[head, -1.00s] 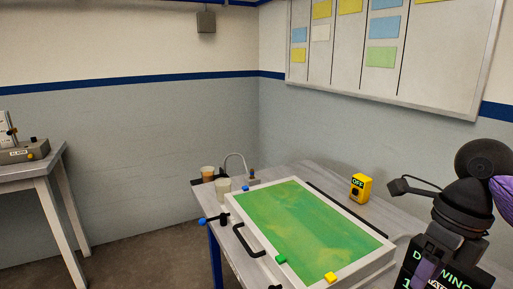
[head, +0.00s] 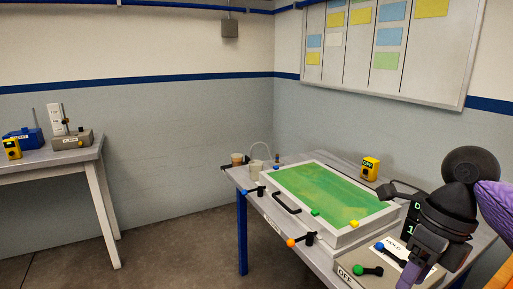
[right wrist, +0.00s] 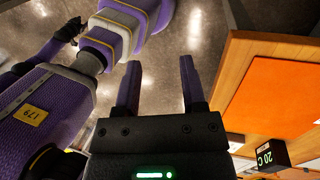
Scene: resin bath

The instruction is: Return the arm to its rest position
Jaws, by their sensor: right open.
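My right arm enters the head view from the right, with a purple forearm and a black wrist. Its gripper (head: 424,268) points down in front of the control panel at the bench's near right end. In the right wrist view the two dark fingers of my right gripper (right wrist: 160,72) are apart with only grey floor between them. They touch nothing that I can see. Purple links of my own arm fill the left of that view.
The resin bath (head: 350,238), with green liquid, sits on a bench at centre right. A side table (head: 60,160) stands left. An orange panel (right wrist: 275,80) is right in the wrist view.

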